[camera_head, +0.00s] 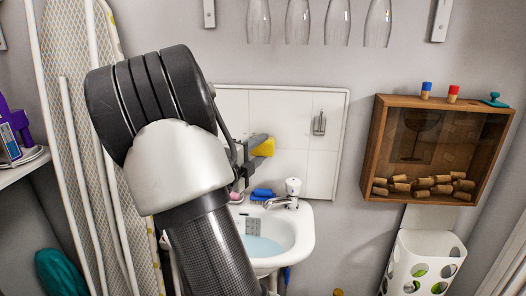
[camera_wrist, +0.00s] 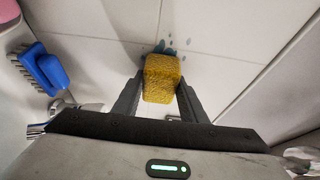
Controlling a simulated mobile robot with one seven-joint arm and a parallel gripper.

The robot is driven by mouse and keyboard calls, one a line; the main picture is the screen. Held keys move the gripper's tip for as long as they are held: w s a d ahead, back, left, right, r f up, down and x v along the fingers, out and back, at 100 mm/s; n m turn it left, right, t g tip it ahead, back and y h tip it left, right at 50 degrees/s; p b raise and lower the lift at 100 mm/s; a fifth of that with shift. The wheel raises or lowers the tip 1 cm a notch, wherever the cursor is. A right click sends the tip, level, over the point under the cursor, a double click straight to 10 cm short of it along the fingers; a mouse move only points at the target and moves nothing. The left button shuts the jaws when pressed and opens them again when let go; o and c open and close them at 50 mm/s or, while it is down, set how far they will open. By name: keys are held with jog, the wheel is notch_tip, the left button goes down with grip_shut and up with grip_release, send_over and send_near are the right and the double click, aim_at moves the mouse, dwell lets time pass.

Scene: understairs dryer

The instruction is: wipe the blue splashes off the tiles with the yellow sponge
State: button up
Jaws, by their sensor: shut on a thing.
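The yellow sponge (camera_wrist: 162,80) is held between the two fingers of my gripper (camera_wrist: 160,98), which is shut on it. In the head view the sponge (camera_head: 264,148) shows at the tip of my gripper (camera_head: 252,150), in front of the white tiles (camera_head: 283,105). In the wrist view, blue splashes (camera_wrist: 163,47) mark the tiles (camera_wrist: 225,25) just beyond the sponge's far end, with small drops to its right. The sponge hides part of the tiles, and I cannot tell whether it touches them. My arm hides the left part of the tiles in the head view.
Below the tiles is a white basin (camera_head: 303,228) with a tap (camera_head: 291,190). A blue brush (camera_head: 262,193) lies on its back rim, also in the wrist view (camera_wrist: 42,68). A hook (camera_head: 320,123) sits on the tiles. A wooden cork case (camera_head: 380,140) hangs at right; glasses (camera_head: 338,22) hang above.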

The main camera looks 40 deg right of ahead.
jog(key=w+a, duration=0.4)
jog(key=w, duration=0.1)
jog(key=shift+b, duration=0.45)
jog(key=shift+s+d+r, duration=0.1)
jog(key=shift+s+d, duration=1.2)
jog(key=shift+s, duration=0.25)
jog(key=shift+s+d, duration=1.1)
jog(key=shift+s, duration=0.3)
jog(key=w+a, duration=0.5)
jog(key=shift+w, duration=0.4)
jog(key=s+a, duration=0.4)
jog(key=shift+a, duration=0.25)
